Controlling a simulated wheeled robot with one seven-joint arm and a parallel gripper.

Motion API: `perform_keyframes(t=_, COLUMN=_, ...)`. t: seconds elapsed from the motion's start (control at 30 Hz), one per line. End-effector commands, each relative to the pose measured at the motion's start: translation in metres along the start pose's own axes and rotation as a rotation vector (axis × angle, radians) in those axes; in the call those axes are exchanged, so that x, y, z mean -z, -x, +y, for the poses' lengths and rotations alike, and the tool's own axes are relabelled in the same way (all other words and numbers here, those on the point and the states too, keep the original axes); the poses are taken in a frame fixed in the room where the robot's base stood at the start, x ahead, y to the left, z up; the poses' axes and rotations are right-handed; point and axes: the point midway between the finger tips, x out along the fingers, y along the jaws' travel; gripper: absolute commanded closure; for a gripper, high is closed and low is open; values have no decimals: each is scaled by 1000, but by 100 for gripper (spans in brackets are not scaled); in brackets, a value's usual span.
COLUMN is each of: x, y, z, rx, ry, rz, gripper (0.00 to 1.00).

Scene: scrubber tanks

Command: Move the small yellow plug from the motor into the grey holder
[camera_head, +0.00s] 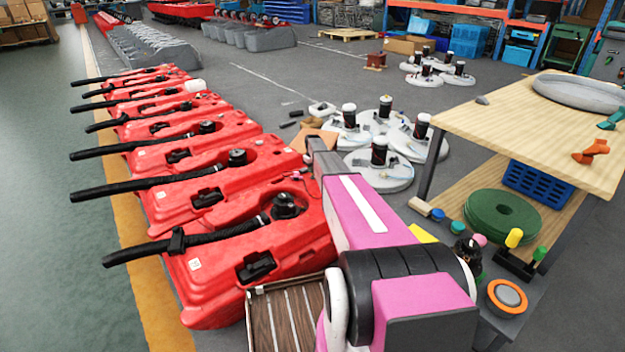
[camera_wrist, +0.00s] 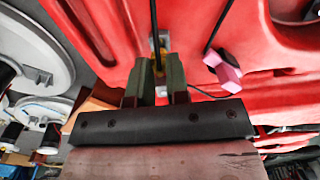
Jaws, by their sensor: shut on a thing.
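In the wrist view, my gripper (camera_wrist: 157,75) has its two dark green fingers shut on the small yellow plug (camera_wrist: 158,68). Only a narrow strip of the plug shows between the fingers. The fingers point at a small light metal fitting (camera_wrist: 164,42) on the red tank body. I cannot tell whether the plug still touches that fitting. In the head view my arm hides the gripper and the plug. I cannot pick out the grey holder with certainty.
A pink plug (camera_wrist: 223,75) sits close to the right of my fingers. Red tanks (camera_head: 215,195) stand in a row on the left. Grey discs with black motors (camera_head: 379,165) lie beyond my arm. A wooden-topped table (camera_head: 500,135) stands right, with a yellow cylinder (camera_head: 514,238) near its lower end.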

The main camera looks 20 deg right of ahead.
Motion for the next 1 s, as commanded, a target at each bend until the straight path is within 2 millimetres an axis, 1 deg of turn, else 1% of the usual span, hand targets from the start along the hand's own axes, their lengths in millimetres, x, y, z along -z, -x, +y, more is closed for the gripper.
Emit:
perform_keyframes(t=0.53, x=0, y=-1, z=0, rx=0, ry=0, rz=0, gripper=100)
perform_keyframes(t=1.0, x=0, y=-13, z=0, rx=0, ry=0, rz=0, gripper=100)
